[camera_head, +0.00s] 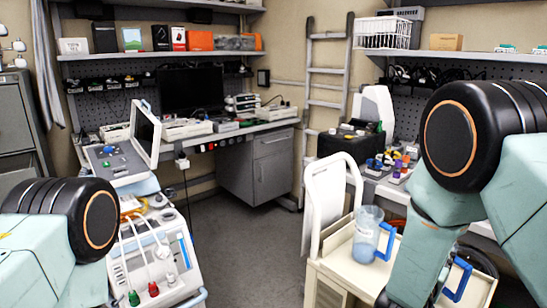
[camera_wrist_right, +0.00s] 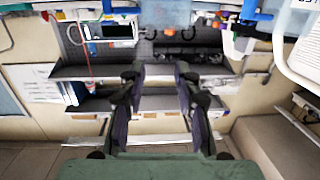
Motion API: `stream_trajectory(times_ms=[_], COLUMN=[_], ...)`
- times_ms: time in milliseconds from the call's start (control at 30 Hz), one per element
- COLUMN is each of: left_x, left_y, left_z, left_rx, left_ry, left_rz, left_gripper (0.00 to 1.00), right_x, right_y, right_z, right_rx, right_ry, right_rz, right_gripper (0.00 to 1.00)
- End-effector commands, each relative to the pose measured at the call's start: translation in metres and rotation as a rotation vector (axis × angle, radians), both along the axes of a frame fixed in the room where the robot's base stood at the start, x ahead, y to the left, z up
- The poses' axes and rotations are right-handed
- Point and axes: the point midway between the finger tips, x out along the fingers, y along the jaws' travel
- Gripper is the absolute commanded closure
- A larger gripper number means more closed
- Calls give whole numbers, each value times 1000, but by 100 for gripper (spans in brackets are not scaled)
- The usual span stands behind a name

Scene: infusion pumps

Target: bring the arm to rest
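Shelves and a pale wall show beyond the fingers. My left arm (camera_head: 50,245) shows only as a teal link and a black joint at the lower left. My left gripper is not in view.
A cream cart (camera_head: 360,268) holds a measuring jug (camera_head: 366,234) with a blue handle, close beside my right arm. A white medical device (camera_head: 155,262) stands beside my left arm. The grey floor (camera_head: 245,225) between them is open. A workbench (camera_head: 235,130) and a ladder (camera_head: 325,70) stand behind.

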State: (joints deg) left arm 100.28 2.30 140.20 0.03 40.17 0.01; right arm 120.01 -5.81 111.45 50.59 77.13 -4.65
Motion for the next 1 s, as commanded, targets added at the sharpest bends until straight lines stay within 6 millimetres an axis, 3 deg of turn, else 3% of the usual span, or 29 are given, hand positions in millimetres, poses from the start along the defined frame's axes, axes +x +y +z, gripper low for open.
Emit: stream_trajectory(times_ms=[433,1000], left_x=[-4,-4], left_y=[-1,-1], left_z=[1,-7], left_rx=[-3,-3], left_ry=[11,11], left_rz=[-6,-7], left_gripper=[3,3], right_x=[0,-28], right_y=[3,38], right_z=[-7,-90], right_rx=[13,141], right_ry=[24,303], right_rz=[23,227], right_gripper=[68,68])
